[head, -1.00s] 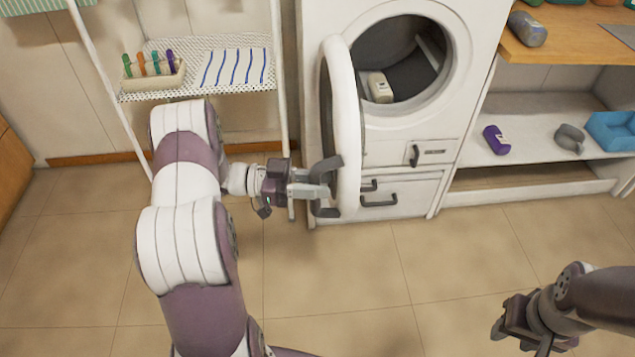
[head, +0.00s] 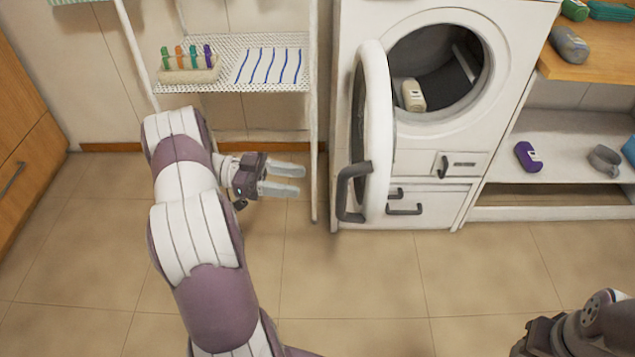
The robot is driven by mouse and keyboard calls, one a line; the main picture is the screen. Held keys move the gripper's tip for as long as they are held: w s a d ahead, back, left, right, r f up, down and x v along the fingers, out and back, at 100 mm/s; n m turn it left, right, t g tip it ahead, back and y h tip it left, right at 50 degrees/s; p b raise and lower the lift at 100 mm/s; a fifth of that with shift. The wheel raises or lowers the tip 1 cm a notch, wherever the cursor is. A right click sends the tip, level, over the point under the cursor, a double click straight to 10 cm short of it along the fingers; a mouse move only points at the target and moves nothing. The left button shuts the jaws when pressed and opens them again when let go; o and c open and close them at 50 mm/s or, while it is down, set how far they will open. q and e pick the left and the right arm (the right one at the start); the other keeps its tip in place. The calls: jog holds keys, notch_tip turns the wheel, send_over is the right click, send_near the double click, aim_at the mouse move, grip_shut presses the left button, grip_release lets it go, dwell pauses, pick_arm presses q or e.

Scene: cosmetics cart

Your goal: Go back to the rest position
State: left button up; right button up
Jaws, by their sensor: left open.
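My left gripper (head: 284,179) is open and empty, its two pale fingers pointing right. It is apart from the round washing machine door (head: 378,135), to the left of its dark handle (head: 346,190). The door stands swung open on the left of the machine (head: 350,25). A pale bottle (head: 413,95) lies inside the drum opening. My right gripper (head: 540,337) is at the bottom right corner, partly cut off; its fingers cannot be made out.
A white rack (head: 225,80) on the left holds a box (head: 190,75) of coloured items and a blue-striped cloth (head: 270,66). A shelf (head: 500,150) on the right holds a purple bottle (head: 528,156) and a grey object (head: 604,159). The tiled floor in front is clear.

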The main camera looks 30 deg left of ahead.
pick_arm(q)
jog(key=shift+s+a, duration=0.2)
jog(key=shift+a, duration=0.35)
jog(key=shift+f, duration=0.1)
